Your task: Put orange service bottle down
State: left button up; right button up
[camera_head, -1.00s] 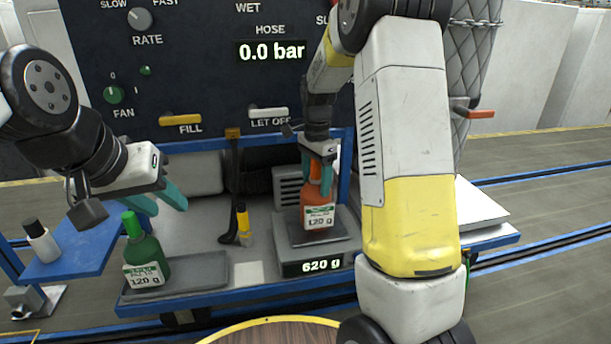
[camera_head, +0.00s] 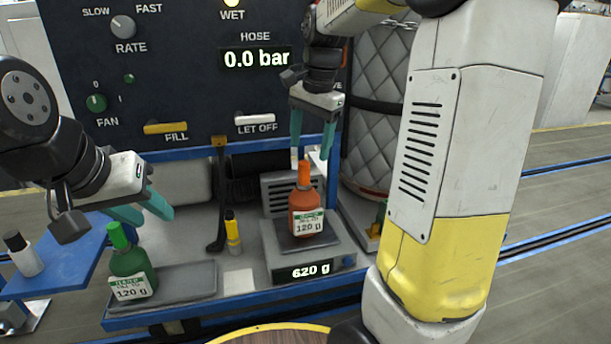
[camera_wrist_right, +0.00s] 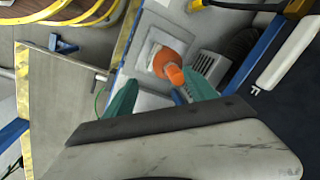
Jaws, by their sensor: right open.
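The orange service bottle (camera_head: 306,206) stands upright on the scale (camera_head: 282,246), whose display reads 620 g. Its label reads 120 g. My right gripper (camera_head: 312,157) is open above the bottle, its teal fingertips around or just above the cap height and apart from the body. In the right wrist view the orange bottle (camera_wrist_right: 168,64) shows beyond the open fingers (camera_wrist_right: 160,95). My left gripper (camera_head: 140,214) is at the left, above the green bottle (camera_head: 133,265), with its two teal fingers apart and nothing between them.
The green bottle stands on a grey tray (camera_head: 190,281). A yellow tube (camera_head: 233,232) and a dark hammer-like tool (camera_head: 217,200) are left of the scale. A white bottle (camera_head: 22,253) stands on the blue side shelf (camera_head: 70,262). The control panel (camera_head: 190,80) rises behind.

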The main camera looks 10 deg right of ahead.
jog(key=s+a+n+t+y, duration=0.1)
jog(key=s+n+t, duration=0.3)
jog(key=s+n, duration=0.6)
jog(key=s+a, duration=0.1)
jog(key=s, duration=0.8)
jog(key=shift+s+a+f+t, duration=0.2)
jog(key=shift+s+f+t, duration=0.1)
jog(key=shift+s+t, duration=0.1)
jog(key=shift+o, duration=0.4)
jog(key=shift+w, duration=0.1)
dwell(1.4)
